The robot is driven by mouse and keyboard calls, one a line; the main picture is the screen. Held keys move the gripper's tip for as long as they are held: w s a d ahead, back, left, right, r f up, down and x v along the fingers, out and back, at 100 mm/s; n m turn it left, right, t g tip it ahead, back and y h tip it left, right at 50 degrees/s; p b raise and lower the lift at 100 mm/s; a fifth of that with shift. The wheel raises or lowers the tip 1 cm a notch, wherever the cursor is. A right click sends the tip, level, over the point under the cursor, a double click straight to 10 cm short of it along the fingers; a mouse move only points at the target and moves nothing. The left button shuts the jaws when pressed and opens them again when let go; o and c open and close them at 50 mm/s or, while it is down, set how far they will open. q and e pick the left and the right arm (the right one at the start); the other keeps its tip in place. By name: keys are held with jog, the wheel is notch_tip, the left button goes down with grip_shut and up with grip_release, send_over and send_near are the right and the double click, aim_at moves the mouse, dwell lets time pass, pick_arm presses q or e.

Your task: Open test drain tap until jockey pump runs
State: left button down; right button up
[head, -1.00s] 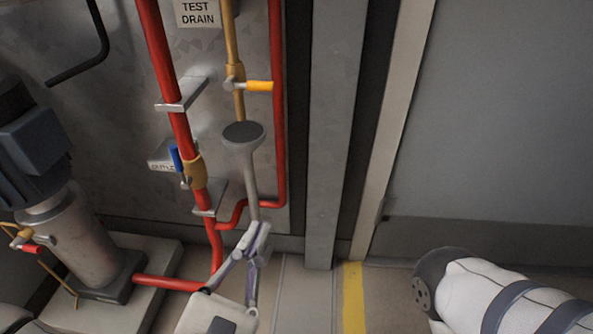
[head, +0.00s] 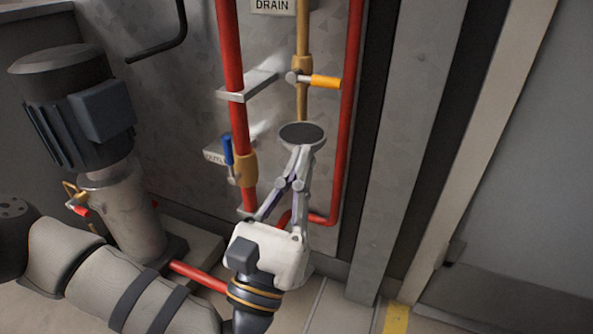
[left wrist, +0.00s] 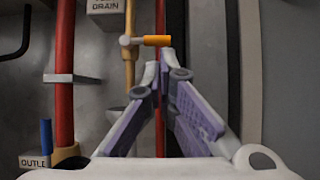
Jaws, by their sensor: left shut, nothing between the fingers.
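The test drain tap's yellow lever (head: 325,82) points right, crosswise to its vertical brass pipe (head: 302,40). It also shows in the left wrist view (left wrist: 157,41), just above my fingertips. A grey drain funnel (head: 302,135) stands below the tap. My left gripper (head: 300,150) is shut and empty, pointing up in front of the funnel, its tips below the lever and seemingly apart from it. It also shows in the left wrist view (left wrist: 163,58). The sign reading DRAIN (head: 272,5) is cut off at the top. My right gripper is out of view.
A red riser (head: 230,60) with a blue-handled valve (head: 228,150) stands left of the funnel; a thinner red pipe (head: 350,100) runs on its right. A pump with a dark motor (head: 65,120) stands at left. A grey post (head: 415,130) bounds the right.

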aim_at(327, 87)
pick_arm(q)
jog(key=b+x, duration=0.1)
jog(key=x, duration=0.8)
jog(key=shift+w+r, duration=0.15)
jog(key=shift+w, duration=0.05)
